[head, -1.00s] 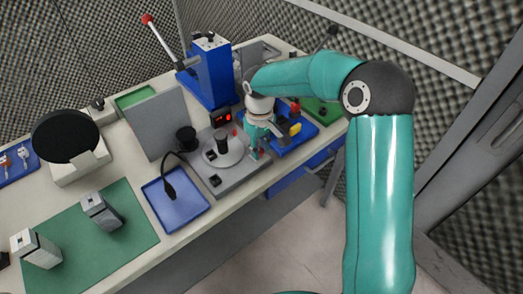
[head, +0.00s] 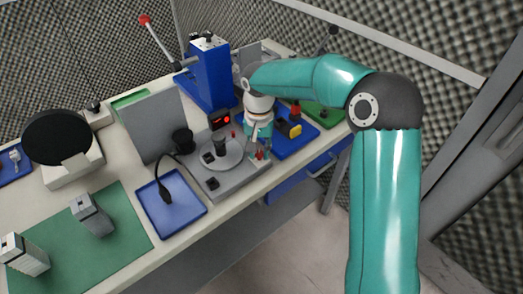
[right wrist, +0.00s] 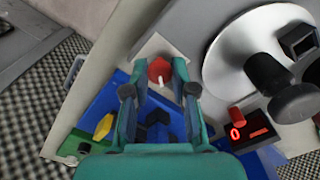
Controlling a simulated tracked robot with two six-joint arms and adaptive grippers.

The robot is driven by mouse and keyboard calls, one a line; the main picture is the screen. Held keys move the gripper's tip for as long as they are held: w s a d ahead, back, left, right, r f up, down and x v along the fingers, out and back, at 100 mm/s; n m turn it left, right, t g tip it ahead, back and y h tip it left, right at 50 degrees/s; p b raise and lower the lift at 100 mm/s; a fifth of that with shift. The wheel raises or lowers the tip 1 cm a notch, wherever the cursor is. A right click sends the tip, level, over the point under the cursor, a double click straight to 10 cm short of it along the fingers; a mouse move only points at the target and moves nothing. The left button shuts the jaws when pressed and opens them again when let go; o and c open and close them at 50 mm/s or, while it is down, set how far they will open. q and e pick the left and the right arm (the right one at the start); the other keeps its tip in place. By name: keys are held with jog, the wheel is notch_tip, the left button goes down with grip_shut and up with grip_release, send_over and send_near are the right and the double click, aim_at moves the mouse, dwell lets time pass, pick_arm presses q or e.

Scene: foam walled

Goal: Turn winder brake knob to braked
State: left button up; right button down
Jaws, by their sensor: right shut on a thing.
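The winder (head: 228,178) is a grey base on the bench with a round light disc and a dark post. Its brake knob (right wrist: 159,69) is red with a white mark, at a corner of the base. In the head view the knob is small and partly hidden by my right gripper (head: 259,151). In the right wrist view my right gripper (right wrist: 159,72) has its fingers on both sides of the knob, shut on it. The white mark points toward the gripper's palm, at the bottom of the picture. My left gripper is not in view.
A display with red digits (head: 220,119) stands behind the disc. A blue tray (head: 155,223) with a black cable end lies left of the winder. A blue tray with a yellow part (head: 291,130) lies right. A blue press (head: 208,75) stands behind. The bench's front edge is close.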

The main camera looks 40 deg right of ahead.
aim_at(259, 152)
jog(key=shift+w+r+m, duration=0.15)
jog(key=shift+m, duration=0.45)
jog(key=c, duration=0.9)
grip_release()
jog(key=shift+c, duration=0.2)
notch_tip(259, 152, up, 12)
jog(key=shift+f, duration=0.2)
